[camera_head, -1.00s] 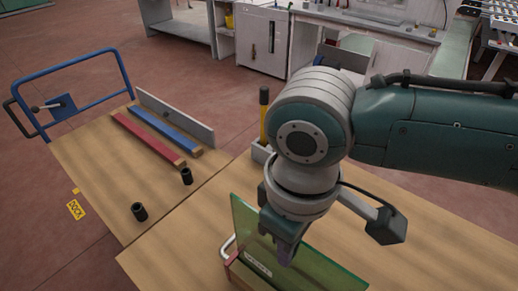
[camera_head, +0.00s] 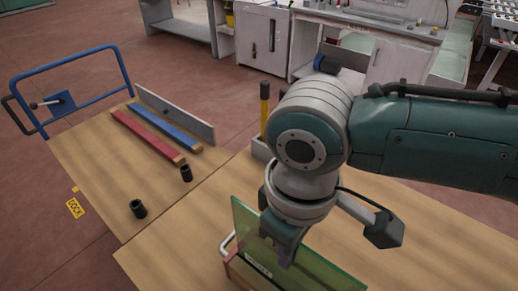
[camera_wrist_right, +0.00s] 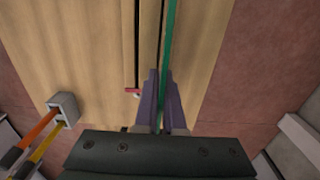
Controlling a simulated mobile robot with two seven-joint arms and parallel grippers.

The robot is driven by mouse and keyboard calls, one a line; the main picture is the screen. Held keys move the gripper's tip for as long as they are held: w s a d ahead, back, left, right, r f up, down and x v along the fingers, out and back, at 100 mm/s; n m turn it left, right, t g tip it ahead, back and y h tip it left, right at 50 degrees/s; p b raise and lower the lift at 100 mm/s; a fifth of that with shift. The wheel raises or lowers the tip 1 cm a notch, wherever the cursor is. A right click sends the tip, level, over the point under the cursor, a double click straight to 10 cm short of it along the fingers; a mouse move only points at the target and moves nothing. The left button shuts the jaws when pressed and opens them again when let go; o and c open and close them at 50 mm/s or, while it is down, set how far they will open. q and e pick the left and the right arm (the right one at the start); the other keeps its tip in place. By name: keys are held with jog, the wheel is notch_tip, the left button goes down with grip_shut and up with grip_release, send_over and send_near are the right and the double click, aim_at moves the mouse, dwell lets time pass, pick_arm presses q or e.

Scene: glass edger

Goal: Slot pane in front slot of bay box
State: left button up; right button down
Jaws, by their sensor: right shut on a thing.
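My right gripper (camera_head: 283,254) is shut on the upper part of a green glass pane (camera_head: 325,268), which stands upright on edge. The pane shows edge-on as a green strip (camera_wrist_right: 170,35) in the right wrist view, between the purple fingertips (camera_wrist_right: 160,78). The bay box (camera_head: 233,266), wooden with a dark red end, a metal handle and a white label, is at the bottom edge of the head view. Its slotted top (camera_wrist_right: 130,45) lies just left of the pane in the wrist view. The pane's lower edge is hidden, so its seating cannot be told. My left gripper is out of view.
The adjoining blue-railed cart (camera_head: 85,160) carries red and blue bars (camera_head: 150,138), a grey rail (camera_head: 175,117) and two black cylinders (camera_head: 138,208).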

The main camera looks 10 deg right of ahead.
jog(key=shift+f+b, duration=0.75)
jog(key=shift+f, duration=0.35)
jog(key=c, duration=0.9)
grip_release()
jog(key=shift+f, duration=0.1)
jog(key=shift+c, duration=0.2)
notch_tip(320, 180, up, 10)
jog(key=shift+r, duration=0.1)
